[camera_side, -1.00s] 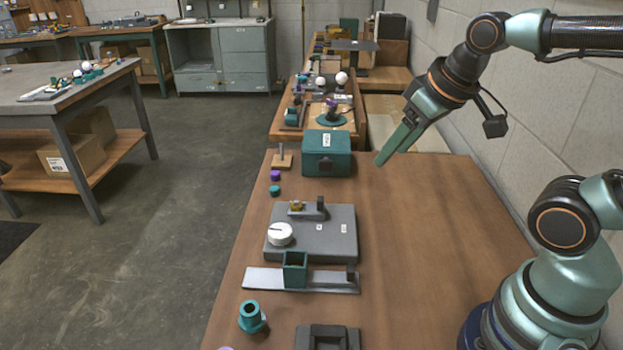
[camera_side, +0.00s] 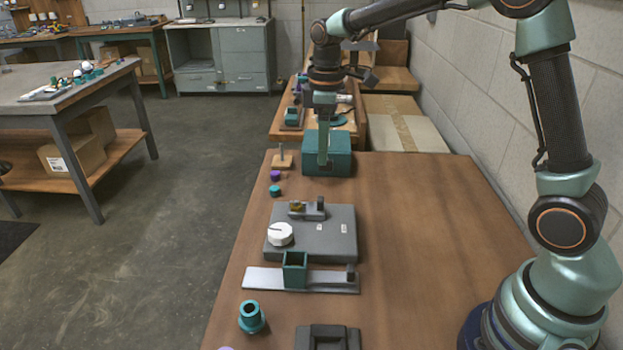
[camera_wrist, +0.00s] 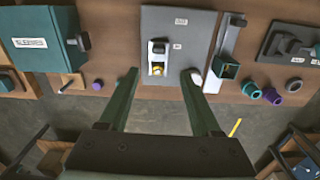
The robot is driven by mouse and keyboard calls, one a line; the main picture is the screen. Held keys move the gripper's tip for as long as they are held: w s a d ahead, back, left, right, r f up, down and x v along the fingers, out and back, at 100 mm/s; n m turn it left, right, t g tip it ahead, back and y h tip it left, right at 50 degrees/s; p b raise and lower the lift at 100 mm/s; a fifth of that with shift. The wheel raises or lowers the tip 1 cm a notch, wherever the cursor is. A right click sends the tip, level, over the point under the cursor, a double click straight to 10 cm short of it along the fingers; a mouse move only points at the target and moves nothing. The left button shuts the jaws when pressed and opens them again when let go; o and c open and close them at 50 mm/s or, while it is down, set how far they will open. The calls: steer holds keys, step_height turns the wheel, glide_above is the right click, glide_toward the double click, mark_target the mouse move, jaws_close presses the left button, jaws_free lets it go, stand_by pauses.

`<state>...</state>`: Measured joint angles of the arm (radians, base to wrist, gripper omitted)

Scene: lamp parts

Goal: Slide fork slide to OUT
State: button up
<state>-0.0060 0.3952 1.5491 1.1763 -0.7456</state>
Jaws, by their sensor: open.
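A grey panel (camera_side: 335,245) lies on the bench with two small white labels, too small to read. On it stand a dark raised fixture with a small yellow piece (camera_side: 296,206) and a white knob (camera_side: 280,234). The wrist view shows the panel (camera_wrist: 200,40), the yellow piece (camera_wrist: 156,69) and the knob, partly behind the right finger. I cannot tell which part is the fork slide. My gripper (camera_side: 323,162) points down in front of the teal box, beyond the panel in the side view. In the wrist view my gripper (camera_wrist: 160,73) is open and empty.
The labelled teal box (camera_side: 340,143) stands at the bench's far end. A pale rail (camera_side: 325,284) with a teal open-topped holder (camera_side: 295,270) lies nearer. A teal cylinder (camera_side: 251,318) and a dark tray (camera_side: 328,335) are nearest. The bench's right side is clear.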

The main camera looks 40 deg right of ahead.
mark_target(320, 198)
steer(key=f, duration=1.3)
steer(key=shift+w, duration=0.3)
jaws_close()
steer(key=shift+r, duration=0.1)
stand_by(0.9)
